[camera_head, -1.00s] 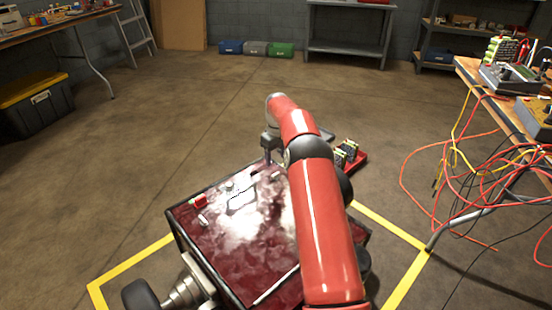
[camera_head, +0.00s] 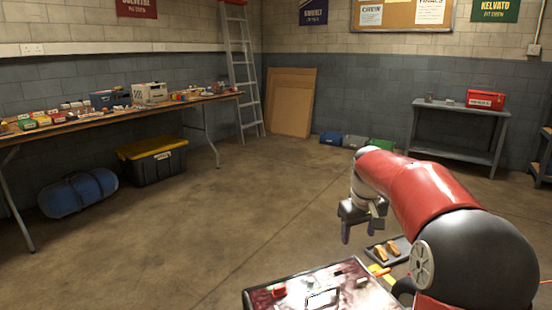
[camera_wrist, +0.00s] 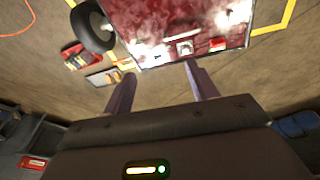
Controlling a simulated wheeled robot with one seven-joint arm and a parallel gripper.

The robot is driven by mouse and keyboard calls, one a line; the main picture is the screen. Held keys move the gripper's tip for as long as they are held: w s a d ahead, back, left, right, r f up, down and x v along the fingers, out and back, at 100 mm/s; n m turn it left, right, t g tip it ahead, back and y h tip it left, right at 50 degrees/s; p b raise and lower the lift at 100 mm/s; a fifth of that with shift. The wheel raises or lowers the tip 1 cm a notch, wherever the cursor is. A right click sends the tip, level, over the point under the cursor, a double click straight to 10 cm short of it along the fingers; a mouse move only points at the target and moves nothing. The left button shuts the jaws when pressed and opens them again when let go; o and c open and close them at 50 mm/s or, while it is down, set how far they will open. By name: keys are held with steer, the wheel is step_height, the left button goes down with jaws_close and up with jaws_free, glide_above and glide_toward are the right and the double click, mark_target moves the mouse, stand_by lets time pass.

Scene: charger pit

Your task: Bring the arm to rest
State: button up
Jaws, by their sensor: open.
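My gripper (camera_head: 361,228) is open and empty at the end of my red and grey arm, in the right half of the head view. Its fingers point down, above and behind a glossy dark red wheeled unit (camera_head: 262,298) at the bottom edge. In the wrist view my gripper (camera_wrist: 160,75) shows two spread fingers with nothing between them. The red top (camera_wrist: 150,18) and a black wheel (camera_wrist: 92,27) lie beyond the fingertips. A dark tray with orange-brown pieces (camera_head: 385,253) lies close to the fingers in the head view.
A long workbench (camera_head: 110,115) with small items stands left, over a black and yellow bin (camera_head: 153,162). A ladder (camera_head: 243,80) and cardboard (camera_head: 290,102) lean at the back. A grey table (camera_head: 458,118) holds a red toolbox (camera_head: 486,99). The middle floor is clear.

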steer(key=s+a+r+m+t, duration=0.1)
steer(key=s+r, duration=0.1)
steer(key=s, duration=0.4)
steer(key=s+a+r, duration=0.2)
steer(key=s+r, duration=0.1)
steer(key=s, duration=0.2)
steer(key=s+a+f+m+t, duration=0.1)
steer(key=s+f, duration=0.1)
steer(key=s, duration=0.8)
steer(key=s+a+f+m+t, duration=0.1)
steer(key=s+f, duration=0.2)
steer(key=s, duration=0.8)
steer(key=shift+a+f+y, duration=0.2)
steer(key=shift+a+y, duration=0.1)
steer(key=shift+s, duration=0.1)
